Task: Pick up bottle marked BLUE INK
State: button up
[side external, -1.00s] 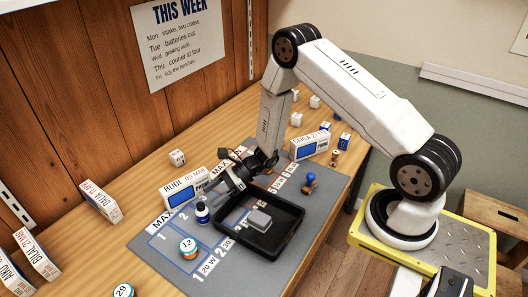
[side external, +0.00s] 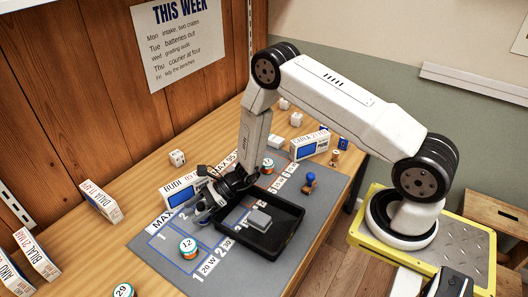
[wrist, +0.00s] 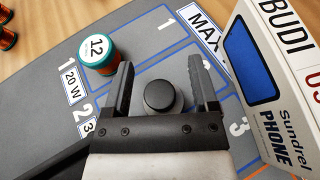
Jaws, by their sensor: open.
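A bottle with a round dark cap (wrist: 159,96) stands upright on the grey mat (side external: 155,262), seen from above in the wrist view. My gripper (wrist: 161,68) is open, with one finger on each side of the cap and a gap showing on both sides. In the side view my gripper (side external: 204,212) is low over the mat and hides most or all of the bottle. No lettering on the bottle shows now.
The BUDI phone box (side external: 180,196) stands just behind my gripper. A black tray (side external: 275,249) with a grey block (side external: 259,219) is to the right. A blue-topped stamp (side external: 309,181) stands farther right.

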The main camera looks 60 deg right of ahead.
jog(key=shift+a, duration=0.1)
dwell(0.4)
grip_shut()
jog(key=shift+w, duration=0.1)
jog(key=shift+r, duration=0.1)
jog(key=shift+r, duration=0.75)
jog(key=s+d+r, duration=0.2)
jog(key=s+r, duration=0.9)
jog(key=s, duration=0.2)
jog(key=shift+s+d+r, duration=0.15)
jog(key=shift+s+d, duration=0.1)
jog(key=shift+s, duration=0.15)
